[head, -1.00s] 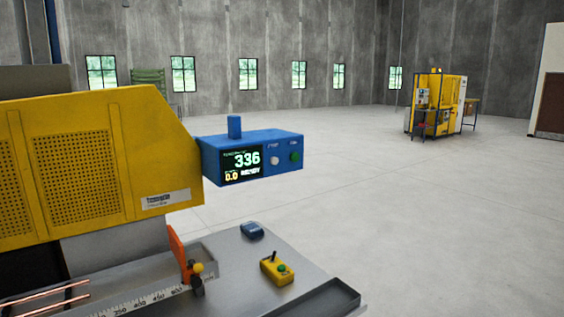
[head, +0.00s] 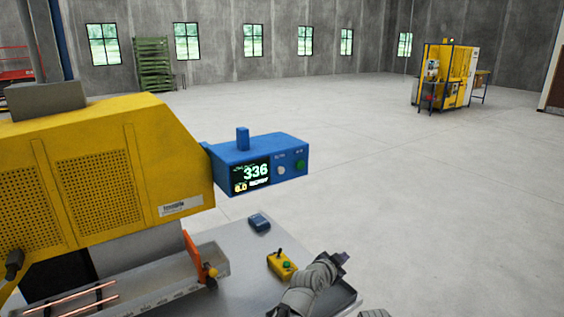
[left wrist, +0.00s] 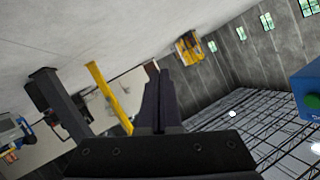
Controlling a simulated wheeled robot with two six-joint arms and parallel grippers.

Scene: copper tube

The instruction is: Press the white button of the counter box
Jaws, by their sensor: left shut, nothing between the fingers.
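The blue counter box (head: 225,158) is fixed beside the yellow machine cover in the head view. Its display reads 336. The white button (head: 281,170) is on its front face, left of a green button (head: 300,164). My left gripper (head: 343,257) is low and to the right of the box, apart from it. In the left wrist view its fingers (left wrist: 160,98) are together and empty. Part of the blue box (left wrist: 303,82) shows at that view's right edge with the green button; I cannot make out the white button there. My right gripper is not in view.
The yellow machine (head: 95,165) fills the left. A blue object (head: 259,222) and a small yellow control box (head: 282,265) lie on the grey table below the counter box. Copper tubes (head: 85,303) lie at lower left. The air right of the box is clear.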

